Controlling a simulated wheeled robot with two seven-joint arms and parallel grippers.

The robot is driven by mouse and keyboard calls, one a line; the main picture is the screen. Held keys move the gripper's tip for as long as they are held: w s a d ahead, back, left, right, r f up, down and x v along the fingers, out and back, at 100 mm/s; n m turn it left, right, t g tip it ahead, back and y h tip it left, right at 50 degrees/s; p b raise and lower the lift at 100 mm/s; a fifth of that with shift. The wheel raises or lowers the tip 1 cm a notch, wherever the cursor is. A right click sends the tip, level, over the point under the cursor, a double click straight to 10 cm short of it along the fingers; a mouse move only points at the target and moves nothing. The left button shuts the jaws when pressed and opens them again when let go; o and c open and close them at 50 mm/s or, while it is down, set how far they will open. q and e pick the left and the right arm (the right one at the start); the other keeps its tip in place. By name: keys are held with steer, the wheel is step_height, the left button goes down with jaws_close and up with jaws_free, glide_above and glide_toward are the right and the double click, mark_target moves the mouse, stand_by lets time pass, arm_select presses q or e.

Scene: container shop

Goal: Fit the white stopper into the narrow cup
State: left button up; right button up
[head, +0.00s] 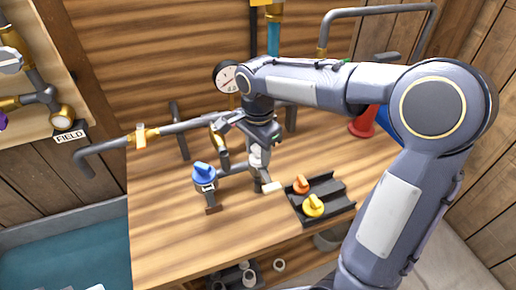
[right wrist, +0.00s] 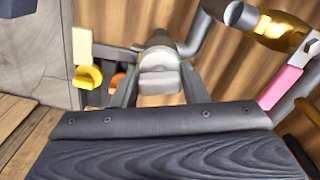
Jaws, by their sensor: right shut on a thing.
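In the head view, my right gripper (head: 259,150) points down over the workbench, beside the grey pipework. It is shut on the white stopper (head: 257,159), which also shows as a pale, rounded piece between the fingers in the right wrist view (right wrist: 157,62). A grey upright fitting (head: 261,176) with a cream tag (head: 271,187) at its foot stands directly under the stopper. It may be the narrow cup; its mouth is hidden. I cannot tell whether the stopper touches it or is inside it. My left gripper is not in view.
A blue stopper (head: 203,172) sits on a holder just left. A black tray (head: 336,205) with an orange stopper (head: 301,184) and a yellow stopper (head: 313,206) lies to the right. Grey pipes (head: 185,126) and a gauge (head: 227,77) stand behind. The bench front-left is clear.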

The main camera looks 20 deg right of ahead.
steer(key=o, duration=1.1)
steer(key=shift+c, duration=0.2)
step_height(320, 180, up, 8)
steer(key=shift+f+p, duration=0.1)
steer(key=shift+p, duration=0.25)
steer(key=s+f+n+t+y, duration=0.2)
steer(key=s+n, duration=0.4)
steer(key=s, duration=0.4)
steer(key=s+f+n+t+y, duration=0.1)
steer(key=s+f+n+t, duration=0.2)
steer(key=s+n, duration=0.4)
steer(key=s+f, duration=0.1)
steer(key=s, duration=0.1)
steer(key=shift+s+a+t+y+p, duration=0.15)
steer(key=shift+s+t+y+p, duration=0.15)
steer(key=shift+s+y, duration=0.1)
